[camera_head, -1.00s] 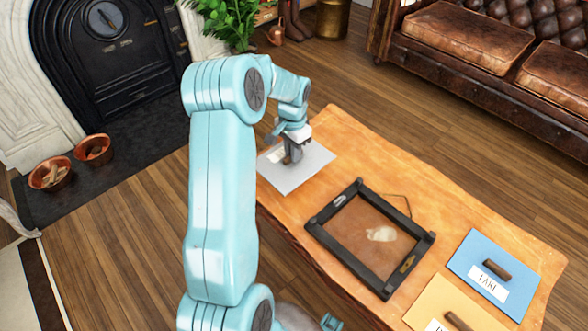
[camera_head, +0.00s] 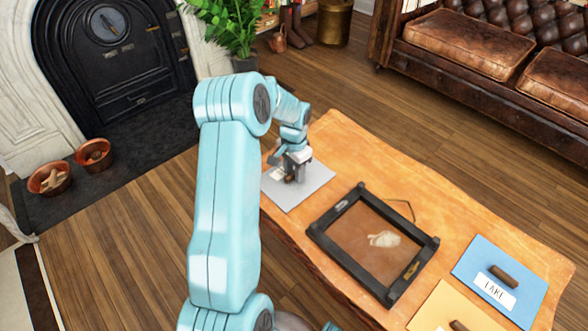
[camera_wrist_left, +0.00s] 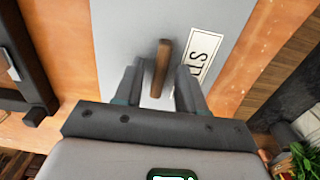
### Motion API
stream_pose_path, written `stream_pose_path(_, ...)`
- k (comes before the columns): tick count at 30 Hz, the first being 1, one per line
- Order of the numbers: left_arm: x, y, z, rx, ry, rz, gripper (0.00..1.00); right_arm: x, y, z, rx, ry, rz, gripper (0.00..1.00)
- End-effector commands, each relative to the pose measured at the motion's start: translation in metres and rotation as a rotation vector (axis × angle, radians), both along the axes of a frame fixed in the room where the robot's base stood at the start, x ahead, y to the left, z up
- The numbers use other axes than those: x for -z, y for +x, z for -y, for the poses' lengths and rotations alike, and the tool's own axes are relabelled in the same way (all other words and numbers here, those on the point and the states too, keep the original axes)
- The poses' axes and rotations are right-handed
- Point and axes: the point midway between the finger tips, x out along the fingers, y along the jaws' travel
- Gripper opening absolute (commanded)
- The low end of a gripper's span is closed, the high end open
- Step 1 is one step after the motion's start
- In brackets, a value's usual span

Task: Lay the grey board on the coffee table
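The grey board (camera_head: 311,188) lies at the far left end of the wooden coffee table (camera_head: 462,218). It appears flat on the tabletop. In the left wrist view the grey board (camera_wrist_left: 125,30) carries a brown bar handle (camera_wrist_left: 161,66) and a white label with dark letters, partly cut off. My left gripper (camera_head: 291,178) is over the board. In the wrist view its fingers (camera_wrist_left: 159,90) stand open on either side of the handle, with gaps showing. My right gripper is not in view.
A dark picture frame (camera_head: 340,255) with a brown panel lies mid-table, close to the grey board. A blue board (camera_head: 470,258) and a yellow board (camera_head: 435,305) with handles lie at the near right end. A leather sofa (camera_head: 480,85) stands behind the table.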

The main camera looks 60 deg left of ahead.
Motion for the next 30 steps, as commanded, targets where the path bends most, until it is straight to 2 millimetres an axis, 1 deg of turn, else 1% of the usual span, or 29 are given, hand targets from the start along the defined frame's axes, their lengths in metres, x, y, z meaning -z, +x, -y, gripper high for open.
stream_pose_path(5, 0.000, 0.000, 0.000, 0.000, 0.000, 0.000, 0.40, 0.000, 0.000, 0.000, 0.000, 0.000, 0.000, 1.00)
stream_pose_path(8, -0.006, 0.000, 0.000, 0.000, 0.000, 0.001, 0.40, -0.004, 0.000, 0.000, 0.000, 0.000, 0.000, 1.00)
stream_pose_path(11, -0.021, 0.001, 0.000, 0.000, 0.002, 0.003, 0.40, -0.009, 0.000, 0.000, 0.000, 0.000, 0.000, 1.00)
stream_pose_path(18, -0.077, 0.000, -0.001, 0.000, 0.003, 0.002, 0.40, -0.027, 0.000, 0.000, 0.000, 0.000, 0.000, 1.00)
stream_pose_path(21, -0.098, 0.000, 0.000, 0.000, 0.003, 0.002, 0.40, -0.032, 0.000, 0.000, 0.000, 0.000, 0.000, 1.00)
stream_pose_path(25, -0.115, 0.001, 0.000, 0.000, 0.002, 0.003, 0.40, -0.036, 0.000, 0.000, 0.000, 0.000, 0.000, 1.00)
stream_pose_path(30, -0.123, 0.000, 0.000, 0.000, -0.001, 0.000, 0.40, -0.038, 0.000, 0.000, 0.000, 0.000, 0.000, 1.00)
